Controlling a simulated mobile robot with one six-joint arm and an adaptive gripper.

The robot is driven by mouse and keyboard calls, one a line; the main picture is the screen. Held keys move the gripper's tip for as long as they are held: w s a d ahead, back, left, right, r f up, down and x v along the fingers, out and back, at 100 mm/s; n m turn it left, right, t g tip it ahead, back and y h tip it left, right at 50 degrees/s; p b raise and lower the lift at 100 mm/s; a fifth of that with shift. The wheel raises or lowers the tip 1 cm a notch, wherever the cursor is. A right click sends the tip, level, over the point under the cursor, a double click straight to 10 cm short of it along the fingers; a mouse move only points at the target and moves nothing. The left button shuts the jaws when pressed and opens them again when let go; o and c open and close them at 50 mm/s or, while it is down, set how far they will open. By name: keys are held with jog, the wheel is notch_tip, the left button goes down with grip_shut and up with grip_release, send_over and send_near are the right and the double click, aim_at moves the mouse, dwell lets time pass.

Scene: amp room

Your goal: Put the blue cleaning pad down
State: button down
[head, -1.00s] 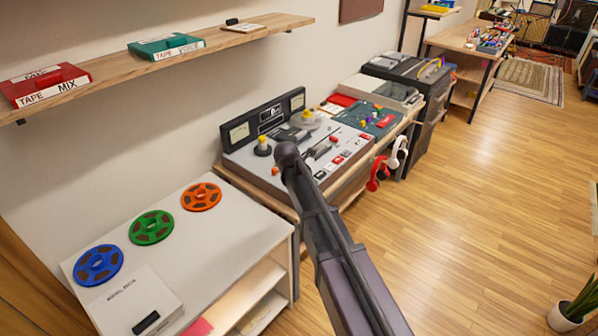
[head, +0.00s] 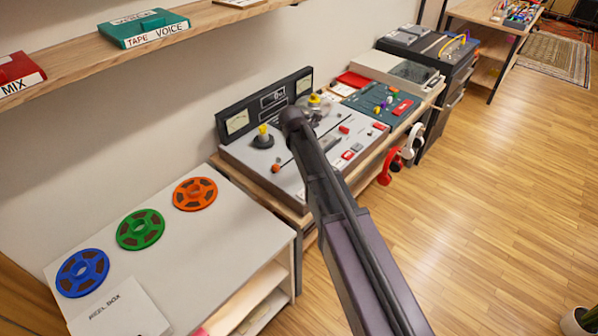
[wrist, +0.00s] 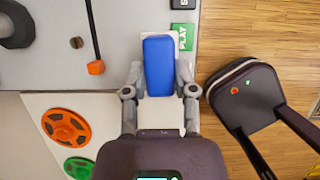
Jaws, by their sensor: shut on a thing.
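The blue cleaning pad (wrist: 159,64) shows in the wrist view, upright in the picture between the two fingers of my gripper (wrist: 160,84). The gripper is shut on it. The pad is over the right edge of the grey tape machine (wrist: 55,60), beside a green PLAY button (wrist: 182,31). A pale surface lies under or behind the pad; I cannot tell whether the pad touches it. In the head view my arm crosses the tape machine (head: 262,165), and the pad and fingers are hidden behind it.
A white cabinet (head: 235,235) left of the machine bears blue (head: 82,273), green (head: 140,229) and orange (head: 195,193) reels and a reel box (head: 120,312). Its right part is bare. Red and white headphones (head: 388,165) hang at the bench's front. A shelf (head: 90,68) runs above.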

jog(key=shift+w+d, duration=0.2)
jog(key=shift+w, duration=0.25)
jog(key=s+d+f+b, duration=0.1)
jog(key=s+f+b, duration=0.1)
jog(key=s, duration=0.4)
jog(key=s+d+f+b, duration=0.2)
jog(key=s+f+b, duration=0.1)
jog(key=s, duration=0.4)
jog(key=shift+s+d+f, duration=0.15)
jog(key=shift+d, duration=0.05)
jog(key=w+a, duration=0.2)
jog(key=w, duration=0.2)
jog(key=w+a+f+b, duration=0.1)
jog(key=w+a, duration=0.1)
jog(key=w, duration=0.2)
jog(key=w+a, duration=0.3)
jog(key=w, duration=0.2)
jog(key=shift+a+f+b, duration=0.1)
jog(key=shift+f+b, duration=0.05)
jog(key=shift+b, duration=0.2)
